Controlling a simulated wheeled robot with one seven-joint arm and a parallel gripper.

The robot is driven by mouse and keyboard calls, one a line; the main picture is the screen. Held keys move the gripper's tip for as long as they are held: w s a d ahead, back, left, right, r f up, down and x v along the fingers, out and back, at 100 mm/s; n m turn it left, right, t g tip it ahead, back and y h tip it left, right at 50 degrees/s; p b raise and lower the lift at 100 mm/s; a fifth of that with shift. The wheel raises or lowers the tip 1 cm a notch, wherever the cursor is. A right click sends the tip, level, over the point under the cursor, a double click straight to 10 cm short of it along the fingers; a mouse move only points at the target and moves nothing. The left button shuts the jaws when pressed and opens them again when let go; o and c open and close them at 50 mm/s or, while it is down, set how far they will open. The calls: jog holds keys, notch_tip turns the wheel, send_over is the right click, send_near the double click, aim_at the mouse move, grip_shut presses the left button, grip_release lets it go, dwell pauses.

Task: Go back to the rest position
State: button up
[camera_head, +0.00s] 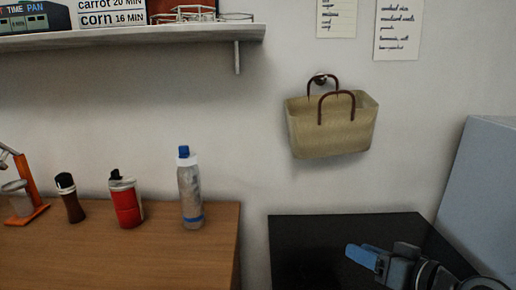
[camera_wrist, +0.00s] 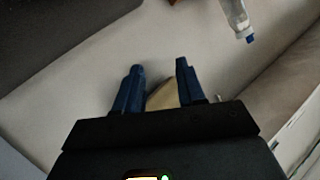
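My gripper (camera_head: 362,256) is at the lower right of the head view, in front of the dark surface, with a blue finger pointing left. In the wrist view my gripper (camera_wrist: 160,66) shows two blue fingers spread apart, with nothing held between them. Part of the beige basket (camera_wrist: 162,97) shows beyond the gap. The rest of my arm is mostly cut off at the lower right of the head view.
The basket (camera_head: 330,130) hangs on a wall hook. A clear bottle (camera_head: 190,190), a red container (camera_head: 127,202) and a brown bottle (camera_head: 72,200) stand on the wooden counter (camera_head: 160,262). A shelf (camera_head: 130,38) is above. A dark surface (camera_head: 310,240) lies beside a grey cabinet (camera_head: 485,190).

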jog(key=s+a+f+m+h, duration=0.15)
jog(key=s+f, duration=0.25)
jog(key=s, duration=0.4)
jog(key=s+f+m+t+h, duration=0.1)
jog(key=s+f+h, duration=0.25)
jog(key=s, duration=0.45)
jog(key=s+f+m+h, duration=0.1)
jog(key=s+f+m, duration=0.1)
jog(key=s+f, duration=0.45)
jog(key=s+r+n, duration=0.1)
jog(key=s+r, duration=0.3)
jog(key=s, duration=0.3)
jog(key=s+r+n+h, duration=0.1)
jog(key=s+r, duration=0.3)
jog(key=s, duration=0.4)
jog(key=s+d+r+n+t, duration=0.1)
jog(key=s+r, duration=0.3)
jog(key=s, duration=0.3)
jog(key=shift+s+h, duration=0.15)
jog(key=shift+h, duration=0.15)
